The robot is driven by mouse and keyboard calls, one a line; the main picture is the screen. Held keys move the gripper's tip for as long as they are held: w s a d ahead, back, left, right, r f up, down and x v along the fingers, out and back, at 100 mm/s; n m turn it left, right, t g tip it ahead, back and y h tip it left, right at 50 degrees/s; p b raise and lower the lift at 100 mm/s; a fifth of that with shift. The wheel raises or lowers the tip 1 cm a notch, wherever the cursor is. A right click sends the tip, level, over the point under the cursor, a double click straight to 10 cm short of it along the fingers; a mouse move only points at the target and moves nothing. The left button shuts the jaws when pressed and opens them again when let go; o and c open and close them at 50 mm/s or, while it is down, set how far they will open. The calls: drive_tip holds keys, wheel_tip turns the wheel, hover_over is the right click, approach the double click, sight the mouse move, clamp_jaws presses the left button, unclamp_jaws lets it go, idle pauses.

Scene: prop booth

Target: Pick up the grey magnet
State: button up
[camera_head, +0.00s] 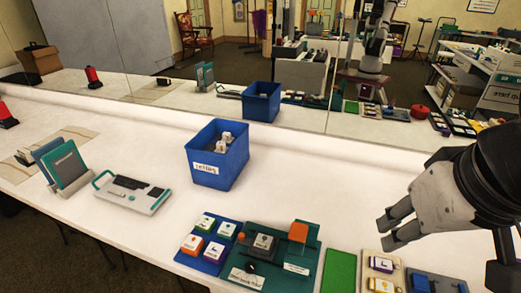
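I cannot make out a grey magnet for certain. A dark teal board (238,268) at the front centre holds small pieces, among them a grey-and-white block (263,242), an orange block (299,231) and a small black piece (249,267). A beige tray (370,258) to its right holds a couple of white blocks, and a blue tray (447,284) at the lower right holds small dark pieces. My gripper (383,233) comes in from the right above the table.
A labelled blue bin (215,172) with white items stands mid-table. A blue tray of blocks (206,258) and a green mat (339,271) lie at the front. A white-and-teal device (132,192) and upright panels (65,166) stand left. A mirror behind reflects the room. The table's back right is clear.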

idle(0.3)
drive_tip(key=o, duration=0.9)
drive_tip(key=shift+w+r, duration=0.1)
drive_tip(key=shift+w, duration=0.2)
drive_tip(key=shift+o, duration=0.3)
drive_tip(key=w+a+n+g+p, duration=0.1)
drive_tip(key=w+a+n, duration=0.1)
drive_tip(key=w, duration=0.4)
drive_tip(key=shift+w+n, duration=0.3)
drive_tip(key=shift+n, duration=0.4)
drive_tip(key=n+g+p, duration=0.3)
drive_tip(key=n+p, duration=0.1)
drive_tip(key=n, duration=0.7)
hover_over(265, 242)
drive_tip(key=f, duration=1.7)
drive_tip(key=w+f, duration=0.1)
drive_tip(key=f, duration=0.8)
drive_tip(key=shift+a+f, duration=0.1)
drive_tip(key=shift+f, duration=0.05)
drive_tip(key=shift+s+f+p, duration=0.25)
drive_tip(key=shift+f+p, duration=0.05)
drive_tip(key=shift+f, duration=1.1)
drive_tip(key=shift+s+f+p, duration=0.2)
drive_tip(key=shift+f+p, duration=0.05)
drive_tip(key=shift+f, duration=1.1)
